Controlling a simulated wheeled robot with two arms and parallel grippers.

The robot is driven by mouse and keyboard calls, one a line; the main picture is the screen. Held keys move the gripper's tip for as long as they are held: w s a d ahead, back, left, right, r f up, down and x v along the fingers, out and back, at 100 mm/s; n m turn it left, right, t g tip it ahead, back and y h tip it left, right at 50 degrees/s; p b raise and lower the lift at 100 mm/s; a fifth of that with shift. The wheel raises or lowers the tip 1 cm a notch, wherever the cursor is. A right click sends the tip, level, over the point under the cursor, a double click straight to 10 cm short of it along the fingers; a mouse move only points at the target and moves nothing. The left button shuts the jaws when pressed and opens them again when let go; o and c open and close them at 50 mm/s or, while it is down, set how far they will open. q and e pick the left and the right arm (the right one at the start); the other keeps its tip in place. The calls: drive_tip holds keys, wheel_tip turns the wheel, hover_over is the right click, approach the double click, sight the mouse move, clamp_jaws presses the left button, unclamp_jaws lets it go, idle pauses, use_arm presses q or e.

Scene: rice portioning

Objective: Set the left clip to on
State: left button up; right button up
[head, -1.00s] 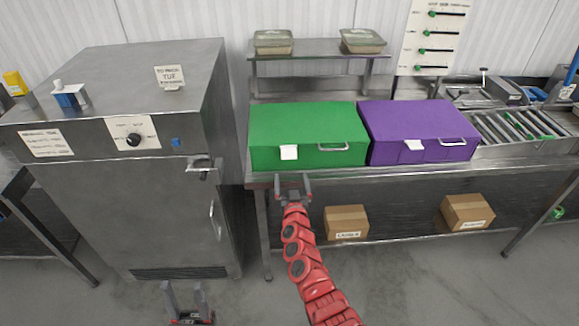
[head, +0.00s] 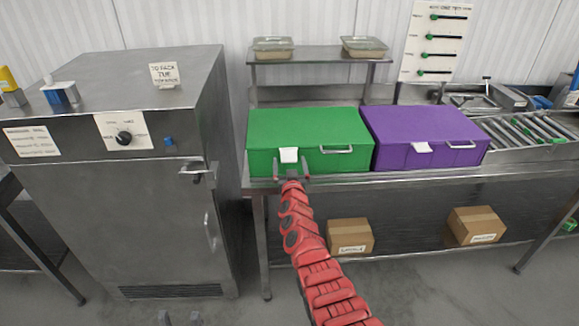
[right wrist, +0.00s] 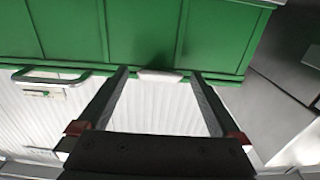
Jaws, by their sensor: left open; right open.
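A green box (head: 310,128) with a metal handle stands at the left of the steel bench. A white clip-like tab (head: 289,155) hangs on its front, left of the handle. A purple box (head: 425,133) beside it has a similar white tab (head: 421,147). My right gripper (head: 291,166) is open, one finger on either side of the left tab. In the right wrist view, the white tab (right wrist: 160,75) shows between the open fingertips; contact cannot be told.
A steel cabinet (head: 95,200) with a dial (head: 124,138) and handle fills the left. A shelf (head: 320,67) with two lidded trays stands behind the boxes. Cardboard boxes (head: 350,236) sit on the lower shelf. A roller conveyor (head: 525,130) lies to the right.

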drive_tip(key=shift+c, duration=0.2)
drive_tip(key=c, duration=1.3)
drive_tip(key=f+t+b, duration=0.1)
drive_tip(key=t+b, duration=0.1)
drive_tip(key=b, duration=0.8)
drive_tip(key=w+f+t+b, duration=0.1)
drive_tip(key=b, duration=1)
drive_tip(key=f+t+b, duration=0.1)
drive_tip(key=t+b, duration=0.1)
drive_tip(key=b, duration=0.8)
drive_tip(key=shift+w+t, duration=0.3)
drive_tip(key=shift+c, duration=0.2)
drive_tip(key=b, duration=0.2)
drive_tip(key=shift+w+f+b, duration=0.1)
drive_tip(key=shift+b, duration=0.2)
drive_tip(key=t+b, duration=0.1)
drive_tip(key=b, duration=0.4)
drive_tip(key=shift+w+b, duration=0.15)
drive_tip(key=shift+b, duration=0.8)
drive_tip(key=shift+r, duration=0.2)
